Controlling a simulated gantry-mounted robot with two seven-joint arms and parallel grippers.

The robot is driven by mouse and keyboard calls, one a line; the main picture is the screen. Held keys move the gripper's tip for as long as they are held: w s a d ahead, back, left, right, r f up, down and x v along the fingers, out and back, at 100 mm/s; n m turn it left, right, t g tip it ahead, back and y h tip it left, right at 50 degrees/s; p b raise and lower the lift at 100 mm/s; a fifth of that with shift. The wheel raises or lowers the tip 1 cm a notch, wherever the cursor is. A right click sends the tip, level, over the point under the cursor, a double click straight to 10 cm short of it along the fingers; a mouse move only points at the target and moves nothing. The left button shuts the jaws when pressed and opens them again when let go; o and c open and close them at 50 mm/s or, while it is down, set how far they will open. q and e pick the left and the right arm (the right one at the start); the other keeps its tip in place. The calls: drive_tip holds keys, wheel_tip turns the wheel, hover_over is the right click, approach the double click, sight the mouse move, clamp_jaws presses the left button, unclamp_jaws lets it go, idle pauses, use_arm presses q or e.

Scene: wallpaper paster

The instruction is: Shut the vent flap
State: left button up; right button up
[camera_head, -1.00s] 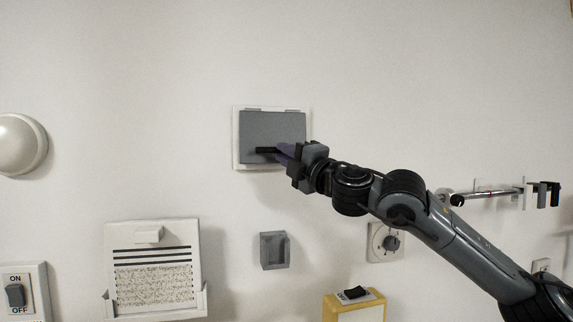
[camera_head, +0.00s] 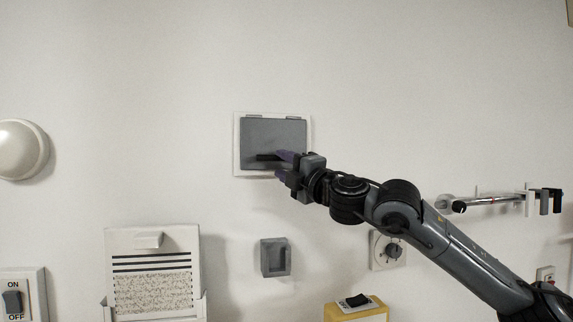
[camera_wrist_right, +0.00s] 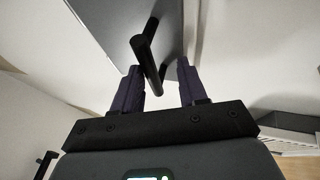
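The vent flap (camera_head: 272,138) is a dark grey panel in a white wall frame (camera_head: 236,145), with hinges along the top. I cannot tell exactly how far it stands off the frame. A black bar handle (camera_head: 266,158) sticks out near its lower edge. My right gripper (camera_head: 283,166) is at the handle's right end. In the right wrist view, its two purple fingers (camera_wrist_right: 160,88) stand apart on either side of the handle (camera_wrist_right: 147,52), with gaps between; the flap (camera_wrist_right: 110,25) shows behind. My left gripper is in neither current view.
Below are a grey wall holder (camera_head: 275,258), a white slotted panel (camera_head: 152,268), a knob (camera_head: 391,250) and a yellow switch box (camera_head: 356,308). A rail with hooks (camera_head: 500,202) is at right.

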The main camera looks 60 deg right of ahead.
drive_tip(key=shift+s+a+r, duration=0.1)
drive_tip(key=shift+s+r, duration=0.05)
drive_tip(key=b+v, duration=0.3)
drive_tip(key=v, duration=0.7)
drive_tip(key=shift+s+b, duration=0.25)
drive_tip(key=shift+b, duration=0.15)
drive_tip(key=shift+a, duration=0.1)
